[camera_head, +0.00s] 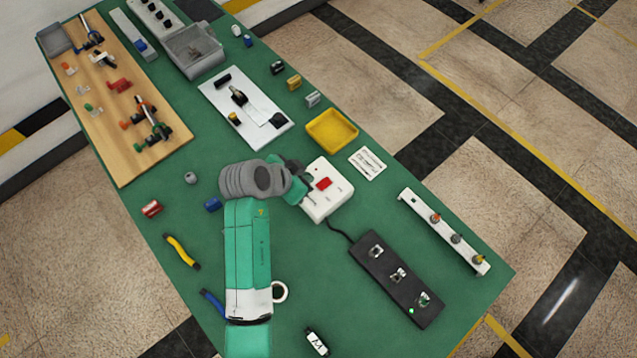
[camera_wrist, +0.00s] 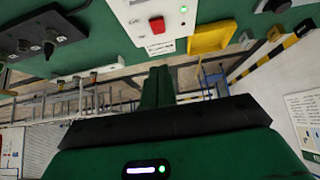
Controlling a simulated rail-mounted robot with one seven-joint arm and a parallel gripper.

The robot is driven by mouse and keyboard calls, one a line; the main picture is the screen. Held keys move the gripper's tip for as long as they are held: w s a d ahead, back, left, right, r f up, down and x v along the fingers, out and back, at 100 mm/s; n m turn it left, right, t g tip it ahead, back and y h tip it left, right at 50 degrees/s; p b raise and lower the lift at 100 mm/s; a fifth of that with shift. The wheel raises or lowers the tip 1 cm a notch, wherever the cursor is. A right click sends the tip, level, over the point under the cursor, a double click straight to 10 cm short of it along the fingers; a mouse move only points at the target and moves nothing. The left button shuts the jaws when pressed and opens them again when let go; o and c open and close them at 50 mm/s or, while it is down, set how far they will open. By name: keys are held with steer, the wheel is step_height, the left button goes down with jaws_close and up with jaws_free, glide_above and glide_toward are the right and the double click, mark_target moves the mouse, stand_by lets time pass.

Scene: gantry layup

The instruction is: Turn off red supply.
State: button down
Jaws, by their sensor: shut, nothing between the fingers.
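The supply is a white box (camera_head: 330,198) with a red rocker switch (camera_head: 323,183) on its top, lying on the green table. In the wrist view the box (camera_wrist: 150,12) is at the top, with its red switch (camera_wrist: 157,25) and a small green light (camera_wrist: 182,9). Which way the rocker is tipped is too small to tell. My gripper (camera_head: 301,188) is at the box's left edge in the head view, partly hidden by my wrist. In the wrist view my gripper (camera_wrist: 162,72) has its fingers together and empty, below the switch in the picture. Contact with the box cannot be told.
A cable joins the box to a black strip (camera_head: 390,278) with several switch-like fittings and a green light. A yellow tray (camera_head: 331,130) and a white card (camera_head: 368,163) lie beyond the box. A white rail (camera_head: 445,232) lies right.

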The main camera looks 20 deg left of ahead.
steer(key=b, duration=0.1)
glide_above(324, 184)
steer(key=s, duration=0.2)
steer(key=f, duration=0.6)
steer(key=shift+w+a+f, duration=0.1)
steer(key=shift+a, duration=0.15)
steer(key=shift+s+a+f, duration=0.1)
steer(key=shift+f, duration=0.55)
steer(key=shift+s+a+f, duration=0.1)
steer(key=shift+f, duration=1.1)
